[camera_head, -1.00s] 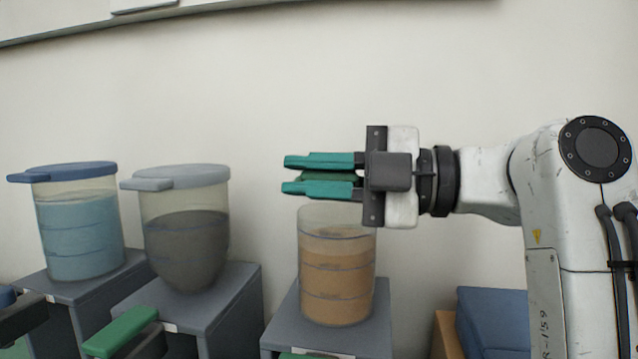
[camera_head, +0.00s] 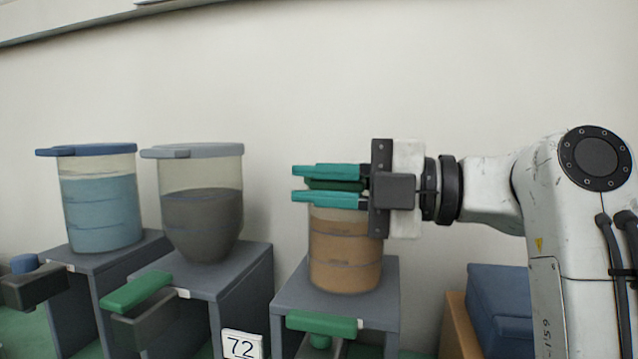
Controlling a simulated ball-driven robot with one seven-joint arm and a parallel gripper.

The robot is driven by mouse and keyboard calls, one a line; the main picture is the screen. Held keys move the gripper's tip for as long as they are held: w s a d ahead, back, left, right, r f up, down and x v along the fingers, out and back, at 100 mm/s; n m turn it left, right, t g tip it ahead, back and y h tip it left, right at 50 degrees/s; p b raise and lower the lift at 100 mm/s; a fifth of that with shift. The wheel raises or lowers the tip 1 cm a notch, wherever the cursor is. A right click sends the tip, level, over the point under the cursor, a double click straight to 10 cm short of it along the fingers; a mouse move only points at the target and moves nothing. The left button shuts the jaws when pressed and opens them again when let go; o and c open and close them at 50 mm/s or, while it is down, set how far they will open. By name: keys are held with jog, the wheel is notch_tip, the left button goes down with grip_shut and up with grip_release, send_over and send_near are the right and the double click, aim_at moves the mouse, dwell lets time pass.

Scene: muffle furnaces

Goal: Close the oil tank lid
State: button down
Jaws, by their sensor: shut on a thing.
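The tank with brown-orange liquid (camera_head: 345,255) stands on a grey stand. A dark green lid (camera_head: 335,185) lies between the teal fingers of my gripper (camera_head: 328,184), mostly hidden by them. My gripper comes in from the right, its fingers level and shut on the lid. The lid is right over the tank's top, and the lower finger overlaps the rim in the picture. I cannot tell whether the lid touches the rim.
A tank of blue liquid (camera_head: 101,208) with a blue lid and a tank of dark grey liquid (camera_head: 201,222) with a grey lid stand to the left. A blue box (camera_head: 499,305) is at the lower right. The wall behind is bare.

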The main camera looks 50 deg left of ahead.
aim_at(364, 191)
jog(key=shift+f, duration=0.3)
jog(key=c, duration=1.2)
grip_release()
jog(key=shift+r, duration=0.1)
jog(key=shift+o, duration=0.2)
jog(key=shift+w+d, duration=0.1)
jog(key=v, duration=0.5)
jog(key=shift+w+d+p, duration=0.25)
jog(key=shift+d+p, duration=0.05)
jog(key=shift+v, duration=0.8)
